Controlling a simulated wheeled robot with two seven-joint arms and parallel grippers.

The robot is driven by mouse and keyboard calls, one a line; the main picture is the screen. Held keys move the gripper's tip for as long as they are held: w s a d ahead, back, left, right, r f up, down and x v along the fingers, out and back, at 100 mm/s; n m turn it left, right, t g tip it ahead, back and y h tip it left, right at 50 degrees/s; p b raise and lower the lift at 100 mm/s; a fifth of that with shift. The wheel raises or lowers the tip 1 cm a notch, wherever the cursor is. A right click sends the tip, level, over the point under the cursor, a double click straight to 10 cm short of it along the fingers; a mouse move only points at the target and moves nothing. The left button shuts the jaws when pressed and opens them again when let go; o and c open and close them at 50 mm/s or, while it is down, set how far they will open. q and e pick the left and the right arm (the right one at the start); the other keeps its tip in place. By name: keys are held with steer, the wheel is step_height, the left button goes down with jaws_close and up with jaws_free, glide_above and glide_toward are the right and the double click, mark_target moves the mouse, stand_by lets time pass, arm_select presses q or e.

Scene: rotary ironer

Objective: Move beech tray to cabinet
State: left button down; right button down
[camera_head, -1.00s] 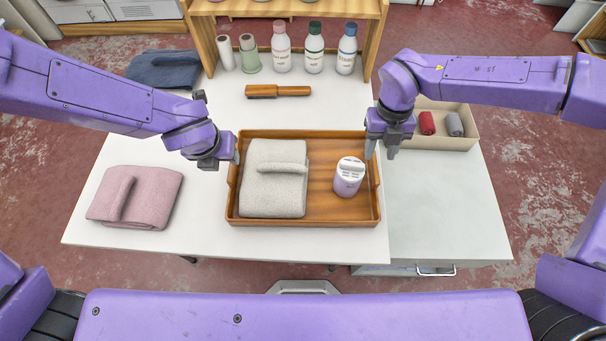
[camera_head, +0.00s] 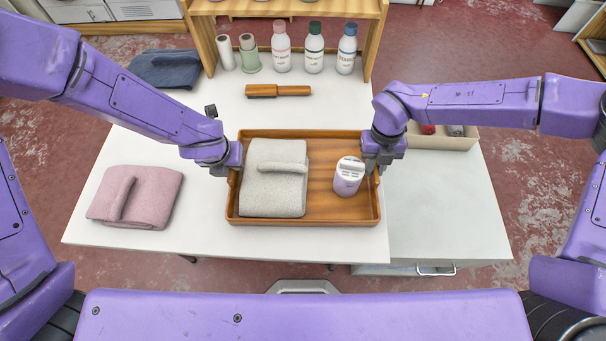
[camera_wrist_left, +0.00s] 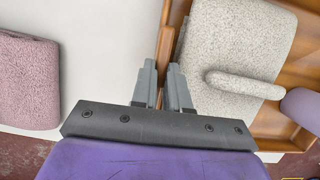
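The brown beech tray (camera_head: 325,222) lies on the white table and holds a folded grey towel (camera_head: 262,190) and a lilac canister with a white lid (camera_head: 348,179). My left gripper (camera_head: 236,167) is at the tray's left end; in the left wrist view its fingers (camera_wrist_left: 163,80) stand apart, with the tray's end wall between them. My right gripper (camera_head: 377,170) is at the tray's right end, beside the canister; its fingertips are partly hidden and their gap is unclear. The cabinet (camera_head: 450,215), with a pale top and a drawer handle, adjoins the table on the right.
A beige bin (camera_head: 445,142) with rolled cloths stands at the back of the cabinet top; the front is clear. A pink towel (camera_head: 135,195) lies left of the tray. A brush (camera_head: 278,91), several bottles (camera_head: 314,50) and a blue towel (camera_head: 165,69) are behind.

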arm_select(q)
steer(key=shift+r, duration=0.15)
arm_select(e)
steer(key=shift+r, duration=0.15)
